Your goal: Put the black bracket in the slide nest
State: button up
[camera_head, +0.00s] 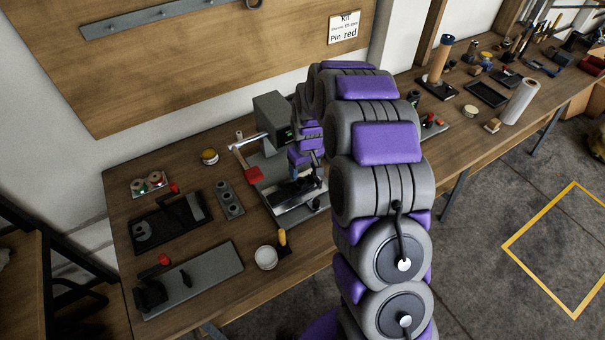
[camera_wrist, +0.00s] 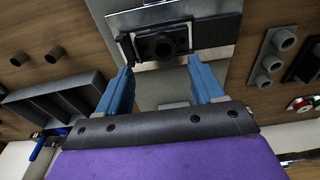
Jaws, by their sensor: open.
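In the wrist view, a black bracket (camera_wrist: 163,44) with a round boss lies on a bright metal slide, with a dark plate (camera_wrist: 221,33) beside it at the right. It appears to sit at the slide nest; I cannot tell how fully it is seated. My gripper (camera_wrist: 160,72) has its two blue fingers spread, one at each side, below the bracket in the picture, with nothing between them. In the head view, my gripper (camera_head: 294,173) is over the slide (camera_head: 299,204) of the grey press; the bracket is hard to make out there.
The press (camera_head: 272,118) has a red-ended lever (camera_head: 253,174) at its left. Left on the bench are a grey block with several posts (camera_head: 229,198), a black tray (camera_head: 168,224), a grey plate fixture (camera_head: 200,278) and a white round container (camera_head: 266,257). Tools lie at right.

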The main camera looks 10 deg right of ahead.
jog(key=s+a+r+m+g, duration=0.1)
jog(key=s+r+g, duration=0.1)
jog(key=s+r, duration=1.7)
jog(key=s+r+m+g, duration=0.1)
jog(key=s+r+m, duration=0.1)
jog(key=s, duration=2)
jog(key=shift+s+d+r+m+p, duration=0.15)
jog(key=shift+s+r+m+p, duration=0.1)
jog(key=shift+m+p, duration=0.1)
